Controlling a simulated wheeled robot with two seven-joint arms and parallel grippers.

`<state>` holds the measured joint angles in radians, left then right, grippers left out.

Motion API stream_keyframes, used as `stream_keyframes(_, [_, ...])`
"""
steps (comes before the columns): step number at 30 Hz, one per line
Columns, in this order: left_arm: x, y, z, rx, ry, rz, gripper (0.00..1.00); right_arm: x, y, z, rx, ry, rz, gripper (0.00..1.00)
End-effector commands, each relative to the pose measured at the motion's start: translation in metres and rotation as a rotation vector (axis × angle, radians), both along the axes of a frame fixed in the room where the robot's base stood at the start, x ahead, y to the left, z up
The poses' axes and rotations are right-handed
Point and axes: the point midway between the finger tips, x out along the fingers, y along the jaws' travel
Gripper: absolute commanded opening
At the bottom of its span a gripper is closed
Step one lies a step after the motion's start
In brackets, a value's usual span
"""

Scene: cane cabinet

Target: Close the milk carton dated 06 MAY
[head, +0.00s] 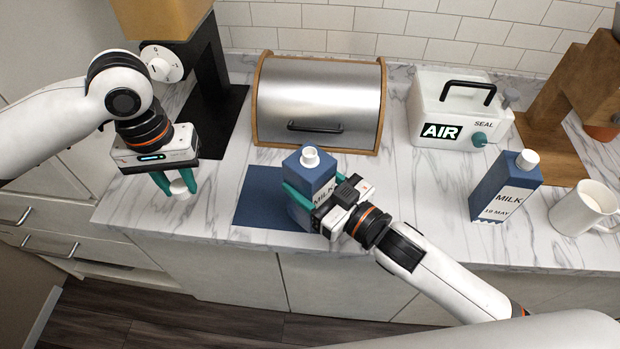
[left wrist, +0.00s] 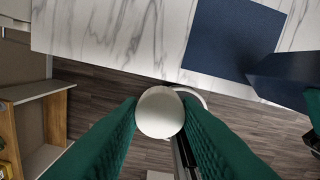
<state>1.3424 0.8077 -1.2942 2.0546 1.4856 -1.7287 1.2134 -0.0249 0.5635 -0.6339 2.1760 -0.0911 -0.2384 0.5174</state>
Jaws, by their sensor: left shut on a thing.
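A blue and white milk carton (head: 312,170) stands at the front of the counter, its white spout (head: 311,156) open on top. Its date is hidden. My right gripper (head: 308,200) has its green fingers around this carton and appears closed on its sides. My left gripper (head: 177,187) is shut on a small white cap (head: 181,190), left of the carton and apart from it. The cap also shows between the fingers in the left wrist view (left wrist: 160,112). A second milk carton (head: 505,187), marked 19 MAY and capped, stands at the right.
A blue mat (head: 258,210) lies under the held carton. A bread box (head: 318,92) stands behind it, and a white AIR sealer (head: 452,110) at back right. A white mug (head: 583,208) is at far right. Counter between the left gripper and mat is clear.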

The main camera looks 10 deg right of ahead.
Motion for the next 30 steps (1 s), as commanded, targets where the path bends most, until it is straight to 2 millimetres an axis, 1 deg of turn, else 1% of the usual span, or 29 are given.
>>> stream_keyframes(1, [0.006,-0.016,0.008,-0.008,-0.003,-0.011,0.1,0.0,0.0,0.001,0.001,-0.001,0.0,0.21])
stream_keyframes(2, [0.01,-0.024,0.013,-0.011,-0.003,-0.013,0.1,0.0,0.0,0.001,0.001,-0.001,0.0,0.21])
stream_keyframes(3, [0.014,-0.037,0.02,-0.016,-0.004,-0.018,0.1,0.0,0.0,0.001,0.001,-0.001,0.0,0.21])
stream_keyframes(5, [0.019,-0.058,0.031,-0.021,-0.003,-0.026,0.1,0.0,0.0,0.001,0.001,-0.001,0.0,0.21])
stream_keyframes(9, [0.026,-0.107,0.058,-0.023,-0.001,-0.044,0.1,0.0,0.0,0.001,0.001,-0.002,0.0,0.21])
stream_keyframes(11, [0.027,-0.128,0.069,-0.021,-0.001,-0.051,0.1,0.0,0.0,0.001,0.001,-0.002,0.0,0.21])
stream_keyframes(12, [0.026,-0.141,0.077,-0.018,-0.001,-0.056,0.1,0.0,0.0,0.001,0.001,-0.002,0.0,0.21])
stream_keyframes(15, [0.022,-0.17,0.092,-0.008,0.0,-0.066,0.1,0.0,0.0,0.001,0.001,-0.002,0.0,0.21])
stream_keyframes(18, [0.017,-0.192,0.104,0.002,-0.001,-0.074,0.1,0.0,0.0,0.001,0.001,-0.002,0.0,0.21])
stream_keyframes(21, [0.012,-0.208,0.112,0.009,0.0,-0.078,0.1,0.0,0.0,0.001,0.001,-0.002,0.0,0.21])
stream_keyframes(24, [0.01,-0.216,0.116,0.014,0.0,-0.08,0.1,0.0,0.0,0.001,0.001,-0.002,0.0,0.21])
stream_keyframes(30, [0.009,-0.218,0.118,0.016,0.0,-0.08,0.1,0.0,0.0,0.001,0.001,-0.002,0.0,0.21])
